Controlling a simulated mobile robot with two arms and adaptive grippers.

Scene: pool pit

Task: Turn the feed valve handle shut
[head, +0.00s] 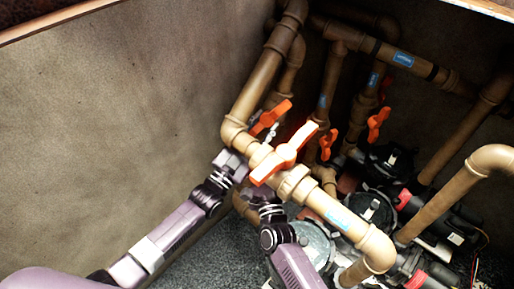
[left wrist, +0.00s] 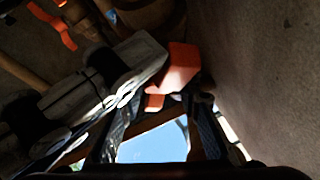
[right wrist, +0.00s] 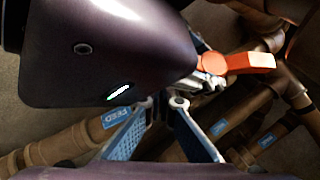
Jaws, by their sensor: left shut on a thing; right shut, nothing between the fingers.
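The feed valve handle (head: 283,154) is an orange two-winged lever on the tan front pipe. It lies across the pipe line, from lower left to upper right. My left gripper (head: 238,164) is at its lower left end, shut on the handle. In the left wrist view the orange handle end (left wrist: 178,68) shows by the fingertips. My right gripper (head: 270,208) is below the pipe, shut and empty, apart from the handle. In the right wrist view an orange wing (right wrist: 250,62) shows beyond my purple left arm, and a FEED label (right wrist: 110,118) is on a pipe.
More orange handles stand behind, one at the back left (head: 270,116) and others to the right (head: 378,123). Pumps (head: 372,208) and pipes crowd the right side. The bare pit wall (head: 110,130) leaves free room at the left.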

